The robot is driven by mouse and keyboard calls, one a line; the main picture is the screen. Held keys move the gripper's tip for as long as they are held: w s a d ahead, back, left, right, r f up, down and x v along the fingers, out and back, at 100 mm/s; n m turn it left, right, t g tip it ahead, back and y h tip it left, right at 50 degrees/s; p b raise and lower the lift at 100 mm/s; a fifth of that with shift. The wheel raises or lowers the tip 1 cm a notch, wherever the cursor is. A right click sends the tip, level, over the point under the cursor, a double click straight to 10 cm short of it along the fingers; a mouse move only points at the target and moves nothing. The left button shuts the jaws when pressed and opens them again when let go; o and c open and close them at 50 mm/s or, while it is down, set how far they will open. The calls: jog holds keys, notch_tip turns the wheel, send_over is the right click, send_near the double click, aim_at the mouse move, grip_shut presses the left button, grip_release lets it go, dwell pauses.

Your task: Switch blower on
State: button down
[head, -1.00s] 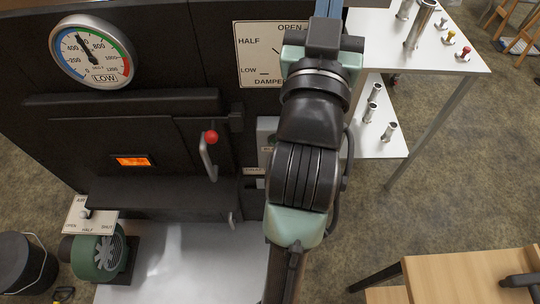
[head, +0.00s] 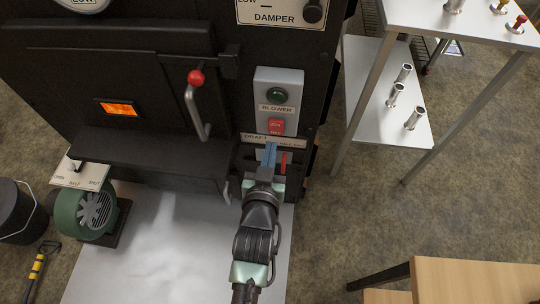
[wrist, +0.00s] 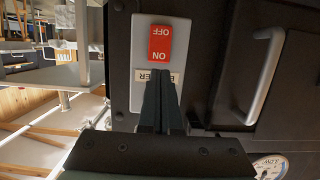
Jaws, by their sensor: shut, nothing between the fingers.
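The blower switch box (head: 292,90) is a light grey panel on the front of the black evaporator. It carries a dark green round lamp (head: 278,95), a BLOWER label (head: 276,108) and a red ON/OFF switch (head: 277,127). In the wrist view the red switch (wrist: 160,43) appears upside down, with OFF above ON. My gripper (head: 270,147) is shut and empty, just below the switch in the head view. In the wrist view the closed fingertips (wrist: 160,76) overlap the BLOWER label, short of the red switch. I cannot tell whether they touch the panel.
A DRAFT plate (head: 262,139) sits below the box, close to my fingers. A red-knobbed door handle (head: 196,95) is to the left. The green blower (head: 85,213) stands lower left. A white table with metal cylinders (head: 385,100) is at the right.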

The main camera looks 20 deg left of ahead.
jog(key=b+x, duration=0.4)
jog(key=x, duration=0.2)
jog(key=shift+f, duration=0.1)
jog(key=shift+w+a+b, duration=0.15)
jog(key=shift+w+b, duration=0.2)
jog(key=shift+w, duration=0.3)
jog(key=shift+s, duration=0.1)
jog(key=shift+s+p, duration=0.3)
jog(key=shift+p, duration=0.2)
jog(key=p, duration=0.3)
send_near(276, 124)
jog(key=shift+w+f, duration=0.15)
jog(key=shift+f, duration=0.8)
